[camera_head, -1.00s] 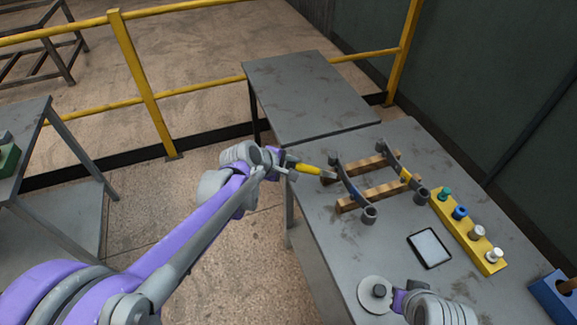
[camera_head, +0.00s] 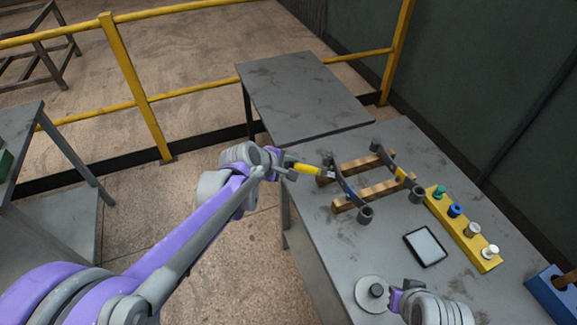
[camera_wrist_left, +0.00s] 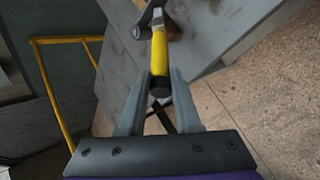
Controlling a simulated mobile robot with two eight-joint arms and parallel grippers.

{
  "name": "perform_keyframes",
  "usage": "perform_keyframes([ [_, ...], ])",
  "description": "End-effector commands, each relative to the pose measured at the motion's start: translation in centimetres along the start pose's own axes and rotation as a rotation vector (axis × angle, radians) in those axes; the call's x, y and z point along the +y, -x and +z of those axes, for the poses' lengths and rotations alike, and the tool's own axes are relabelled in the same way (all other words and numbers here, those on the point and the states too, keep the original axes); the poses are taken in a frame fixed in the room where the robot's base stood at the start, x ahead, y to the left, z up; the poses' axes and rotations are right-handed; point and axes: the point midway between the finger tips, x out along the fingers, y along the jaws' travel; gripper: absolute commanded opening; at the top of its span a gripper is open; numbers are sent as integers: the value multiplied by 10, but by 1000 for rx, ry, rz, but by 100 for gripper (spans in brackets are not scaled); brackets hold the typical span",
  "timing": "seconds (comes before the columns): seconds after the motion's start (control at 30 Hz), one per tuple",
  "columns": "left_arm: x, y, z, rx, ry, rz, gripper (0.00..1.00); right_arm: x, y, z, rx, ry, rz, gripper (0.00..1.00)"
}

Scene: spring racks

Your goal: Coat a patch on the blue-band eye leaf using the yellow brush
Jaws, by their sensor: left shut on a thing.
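My left gripper (camera_head: 289,168) is shut on the yellow brush (camera_head: 307,169) by its handle end. The brush points right, its tip at or very close to the near curved leaf with the blue band (camera_head: 349,191); I cannot tell whether they touch. That leaf has a grey eye at each end and lies across two wooden bars. In the left wrist view the brush (camera_wrist_left: 159,55) sits between both fingers, with part of a grey eye by its far end. My right gripper (camera_head: 398,299) is at the bottom beside a grey disc with a dark knob; its fingers are unclear.
A second leaf with a yellow band (camera_head: 400,174) lies behind on the wooden bars (camera_head: 376,192). A yellow block (camera_head: 470,243) with several capped pegs, a tablet (camera_head: 426,246) and a blue block (camera_head: 556,296) are on the bench to the right. A bare table (camera_head: 300,90) stands behind.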

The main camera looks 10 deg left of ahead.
Motion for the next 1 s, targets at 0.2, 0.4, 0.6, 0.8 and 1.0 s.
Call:
perform_keyframes([
  [0.2,2,-3,2,0,-1,0,0,0,0,0,0,0,0,0],
  [0.4,-1,0,7,-1,-1,0,0,0,-1,1,-1,0,0,0],
  [0.6,-11,5,20,-3,-1,0,0,0,-2,2,-1,0,0,0],
  [0.8,-19,11,31,-3,0,0,0,0,-2,2,-2,0,0,0],
  [1.0,-22,13,35,-3,0,0,0,0,-2,2,-2,0,0,0],
])
